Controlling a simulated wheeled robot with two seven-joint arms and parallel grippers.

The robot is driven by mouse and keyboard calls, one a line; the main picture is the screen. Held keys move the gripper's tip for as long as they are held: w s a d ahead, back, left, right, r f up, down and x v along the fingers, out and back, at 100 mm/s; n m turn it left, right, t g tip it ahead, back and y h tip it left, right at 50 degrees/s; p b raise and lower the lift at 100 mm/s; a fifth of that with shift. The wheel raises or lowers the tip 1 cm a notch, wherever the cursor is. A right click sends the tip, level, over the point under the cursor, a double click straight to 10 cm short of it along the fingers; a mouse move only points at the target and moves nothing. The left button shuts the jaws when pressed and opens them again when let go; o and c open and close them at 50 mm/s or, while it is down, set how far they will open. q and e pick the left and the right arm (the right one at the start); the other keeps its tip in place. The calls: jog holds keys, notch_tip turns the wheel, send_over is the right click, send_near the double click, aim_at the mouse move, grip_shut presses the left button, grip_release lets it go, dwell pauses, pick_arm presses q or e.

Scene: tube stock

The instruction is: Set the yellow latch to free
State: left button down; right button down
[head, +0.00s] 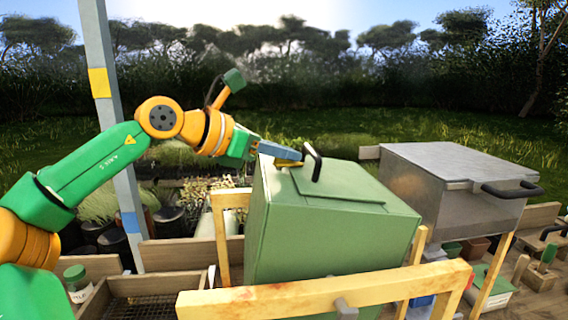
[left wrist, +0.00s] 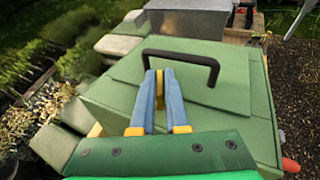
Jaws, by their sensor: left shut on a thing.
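The green box (head: 330,235) stands in a wooden frame at the middle of the head view. Its lid carries a black bar handle (head: 315,163), which also shows in the left wrist view (left wrist: 182,55). A yellow piece, the latch (head: 289,165), shows on the lid beside the handle, partly covered by my fingers. My left gripper (head: 299,154) reaches in from the left, its blue fingers low over the lid next to the handle. My right gripper is not in view.
A grey metal box (head: 445,170) with a black handle stands at the right. A wooden rail (head: 260,297) crosses in front of the green box. A grey post (head: 120,160) rises at the left. Small tools and blocks lie at the far right.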

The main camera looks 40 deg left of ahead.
pick_arm(q)
jog(key=n+y+b, duration=0.1)
jog(key=y+b, duration=0.1)
jog(key=n+y+b, duration=0.2)
jog(key=b, duration=0.1)
jog(key=n+y+b, duration=0.1)
jog(key=y+b, duration=0.1)
jog(key=shift+f+n+y, duration=0.25)
jog(key=shift+n+y, duration=0.15)
jog(key=shift+a+r+n+y+b, duration=0.15)
jog(key=shift+n+y+b, duration=0.3)
jog(key=shift+n+y, duration=0.5)
jog(key=shift+r+n+g+y, duration=0.1)
jog(key=shift+n+g+y, duration=0.3)
jog(key=shift+y, duration=0.35)
jog(key=shift+r+n+g+y+p, duration=0.15)
jog(key=shift+n+g+y+p, duration=0.2)
jog(key=shift+n+y, duration=0.4)
jog(key=shift+n+g+y+p, duration=0.65)
jog(key=shift+n+g+y, duration=0.2)
jog(key=shift+y, duration=0.2)
jog(key=shift+s+a+n+g+y+p, duration=0.1)
jog(key=shift+n+g+y+p, duration=0.35)
jog(key=shift+n+g+y, duration=0.15)
